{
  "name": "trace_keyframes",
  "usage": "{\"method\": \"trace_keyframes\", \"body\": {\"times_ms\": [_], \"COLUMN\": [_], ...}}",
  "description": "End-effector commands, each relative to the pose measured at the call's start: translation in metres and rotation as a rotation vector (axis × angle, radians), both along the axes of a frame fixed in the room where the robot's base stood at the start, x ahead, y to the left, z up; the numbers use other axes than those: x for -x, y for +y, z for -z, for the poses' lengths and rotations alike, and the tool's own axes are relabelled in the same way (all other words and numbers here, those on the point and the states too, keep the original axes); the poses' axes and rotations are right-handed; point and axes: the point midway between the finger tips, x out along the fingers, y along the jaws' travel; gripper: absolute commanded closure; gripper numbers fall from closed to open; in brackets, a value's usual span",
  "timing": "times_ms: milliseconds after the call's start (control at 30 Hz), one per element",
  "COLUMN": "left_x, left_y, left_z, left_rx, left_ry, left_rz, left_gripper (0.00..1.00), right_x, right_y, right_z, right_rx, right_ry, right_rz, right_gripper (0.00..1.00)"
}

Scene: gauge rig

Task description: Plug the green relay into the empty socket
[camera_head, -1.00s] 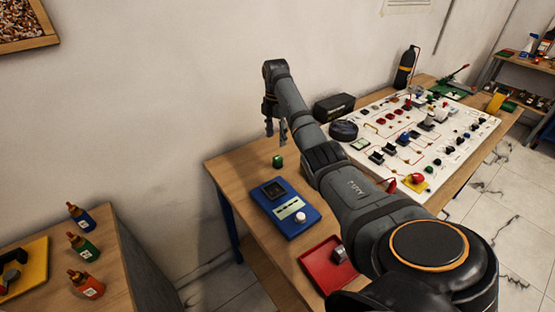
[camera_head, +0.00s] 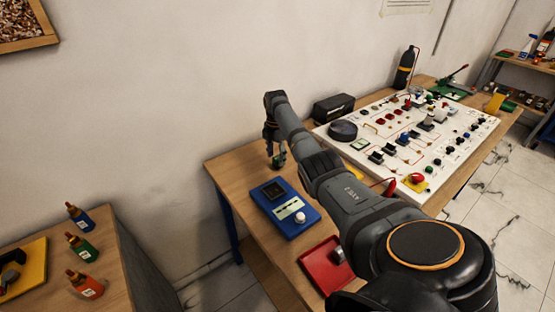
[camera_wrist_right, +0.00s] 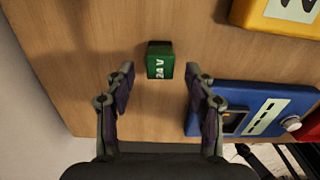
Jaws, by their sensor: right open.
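The green relay (camera_wrist_right: 160,62), marked 24 V, stands on the wooden bench in the right wrist view. It shows small in the head view (camera_head: 280,159), partly hidden by my gripper. My right gripper (camera_wrist_right: 160,74) is open, with its fingertips on either side of the relay's near end, apart from it. It also shows in the head view (camera_head: 276,159), low over the bench's far left corner. A large white panel (camera_head: 485,118) carries several coloured parts. I cannot tell which spot on it is the empty socket. My left gripper is out of view.
A blue device (camera_head: 294,228) with a dark square recess, display and white knob sits close to the relay. A red tray (camera_head: 316,268) lies nearer. A yellow box (camera_wrist_right: 275,18) is at top right in the wrist view. A black case (camera_head: 333,107) stands by the wall.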

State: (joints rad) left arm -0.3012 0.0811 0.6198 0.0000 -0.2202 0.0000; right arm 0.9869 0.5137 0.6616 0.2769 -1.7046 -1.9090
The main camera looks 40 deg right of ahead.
Motion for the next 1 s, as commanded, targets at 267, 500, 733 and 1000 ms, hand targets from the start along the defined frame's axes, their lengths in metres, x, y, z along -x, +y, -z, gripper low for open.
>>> {"method": "trace_keyframes", "body": {"times_ms": [267,500,733,1000], "left_x": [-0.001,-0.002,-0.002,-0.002], "left_y": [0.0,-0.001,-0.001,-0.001], "left_z": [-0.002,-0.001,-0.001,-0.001], "left_rx": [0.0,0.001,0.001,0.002], "left_ry": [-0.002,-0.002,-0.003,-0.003], "left_rz": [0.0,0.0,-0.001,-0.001], "left_gripper": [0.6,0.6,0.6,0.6], "right_x": [0.001,0.001,0.001,0.001], "right_y": [0.0,0.0,0.0,0.0], "right_z": [0.021,0.021,0.021,0.02], "right_rx": [0.0,0.0,0.0,0.0], "right_ry": [0.0,0.0,0.0,0.0], "right_rz": [0.0,0.0,0.0,0.0], "right_gripper": [0.45,0.63,0.94,1.0]}}
